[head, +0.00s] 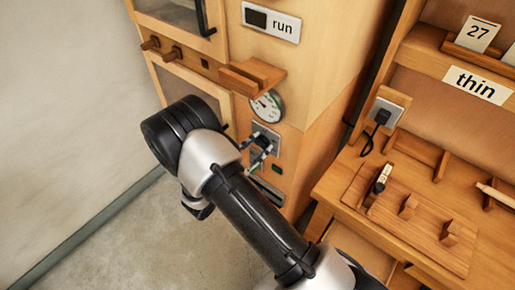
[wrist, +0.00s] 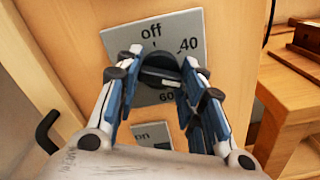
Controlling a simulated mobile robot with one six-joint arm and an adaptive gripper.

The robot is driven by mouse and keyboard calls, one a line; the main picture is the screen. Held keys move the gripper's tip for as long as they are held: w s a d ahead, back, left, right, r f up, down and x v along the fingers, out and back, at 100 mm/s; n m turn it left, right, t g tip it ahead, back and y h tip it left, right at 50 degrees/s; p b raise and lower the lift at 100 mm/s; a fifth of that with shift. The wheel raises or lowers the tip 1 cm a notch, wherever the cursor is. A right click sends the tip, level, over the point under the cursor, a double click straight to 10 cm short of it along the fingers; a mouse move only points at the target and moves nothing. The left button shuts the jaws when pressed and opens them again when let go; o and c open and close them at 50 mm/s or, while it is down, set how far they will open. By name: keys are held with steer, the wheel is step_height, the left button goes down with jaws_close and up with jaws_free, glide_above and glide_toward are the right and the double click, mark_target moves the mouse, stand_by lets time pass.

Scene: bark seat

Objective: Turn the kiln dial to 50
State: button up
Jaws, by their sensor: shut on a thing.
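The kiln dial (wrist: 160,72) is a black round knob on a grey plate (wrist: 183,27) on the kiln's wooden front. The plate carries "off" at the top, "40" at the right and "60" lower down, partly hidden. A small light mark shows on the knob's right part, but I cannot read its exact setting. My gripper (wrist: 160,82) is shut on the dial, with its blue-lined fingers on either side. In the head view my gripper (head: 258,152) reaches the grey dial plate (head: 267,133), and my arm covers part of the kiln front.
A round gauge (head: 266,106) sits above the dial under a wooden ledge (head: 250,76). A "run" label (head: 271,23) is higher up. An "on" plate (wrist: 152,135) is below the dial. A wooden bench (head: 415,220) with pegs stands at the right. Bare floor lies at left.

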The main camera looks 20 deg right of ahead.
steer(key=shift+m, duration=0.4)
steer(key=o, duration=1.1)
steer(key=v, duration=1.2)
